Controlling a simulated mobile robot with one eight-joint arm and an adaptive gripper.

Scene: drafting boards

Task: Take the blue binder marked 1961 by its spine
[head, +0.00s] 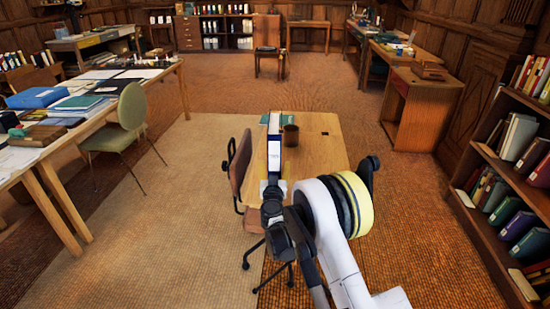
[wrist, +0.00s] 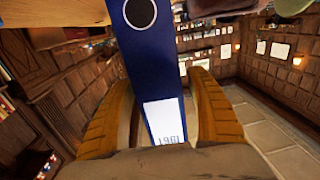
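The blue binder (head: 274,126) is over the small wooden table in the head view, its narrow side with a white label towards my gripper. In the wrist view the blue spine (wrist: 156,62) runs between the two fingers, showing a dark round hole and a white label that reads 1961. My gripper (wrist: 162,78) is open, one ochre finger on each side of the spine. Narrow gaps show between the fingers and the spine. The palm hides the label's end. In the head view my gripper (head: 272,188) is at the binder's near end, its fingers hard to make out.
The small table (head: 325,148) also bears a brown cup (head: 291,134) and a green item (head: 308,119) close to the binder. A brown chair (head: 238,172) stands at its left. A long table (head: 160,78) is on the left, and a bookcase (head: 515,190) is on the right.

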